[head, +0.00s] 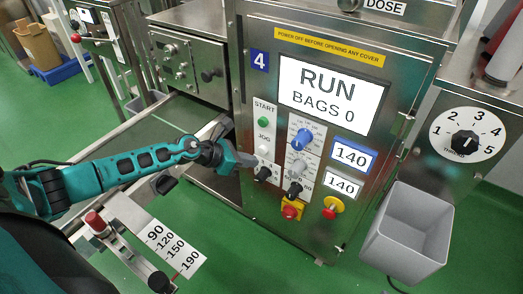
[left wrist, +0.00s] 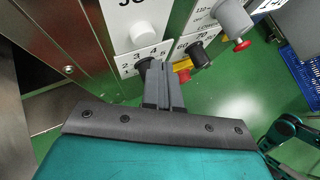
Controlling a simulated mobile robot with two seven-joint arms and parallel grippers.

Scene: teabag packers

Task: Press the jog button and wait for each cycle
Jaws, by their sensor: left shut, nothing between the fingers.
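The white jog button (head: 263,152) sits under the JOG label on the machine's steel front panel, below the green start button (head: 263,121). It also shows in the left wrist view (left wrist: 142,33). My left gripper (head: 251,163) is shut and empty, its fingertips close to the panel just below and left of the jog button. In the left wrist view the closed fingers (left wrist: 158,75) point at the black numbered knob under the button; whether they touch is unclear. The screen (head: 329,95) reads RUN, BAGS 0. My right gripper is not in view.
A grey bin (head: 406,232) hangs at the right. A conveyor (head: 150,133) lies behind my left arm.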

